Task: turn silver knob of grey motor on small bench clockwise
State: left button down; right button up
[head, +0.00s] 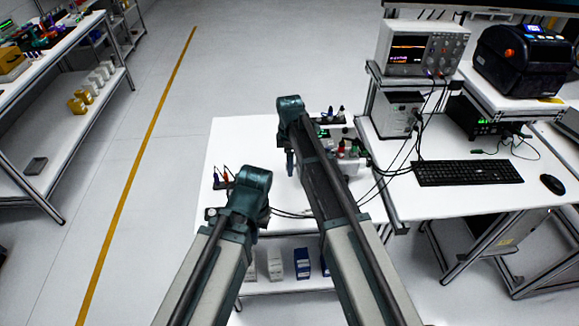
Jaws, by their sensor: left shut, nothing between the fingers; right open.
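The small bench (235,135) has a white top and stands in the middle, under my two arms. I cannot make out the grey motor or its silver knob clearly; my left arm covers much of the bench's front left. A small dark part with a pale round end (211,214) shows at the left edge of that arm, but I cannot tell what it is. My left gripper (263,216) is shut and empty, low over the front of the bench and mostly hidden by its arm. My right gripper (290,163) is open and empty, further back over the bench.
Small tools in a holder (222,179) stand at the bench's left. Coloured connectors (349,151) and cables are at its right. A desk with an oscilloscope (418,50), keyboard (467,172) and mouse (552,184) adjoins on the right. The bench's back left is clear.

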grip_shut()
dwell(0.3)
jog(key=shift+s, duration=0.1)
jog(key=shift+s+t, duration=0.35)
jog(key=shift+t, duration=0.45)
jog(key=shift+s+f+t+b, duration=0.15)
jog(key=shift+t+b, duration=0.5)
jog(key=shift+t, duration=0.15)
jog(key=shift+s+f+t+b, duration=0.15)
jog(key=shift+t+b, duration=0.85)
jog(key=shift+t, duration=0.2)
jog(key=shift+t+b, duration=0.55)
jog(key=shift+t, duration=0.05)
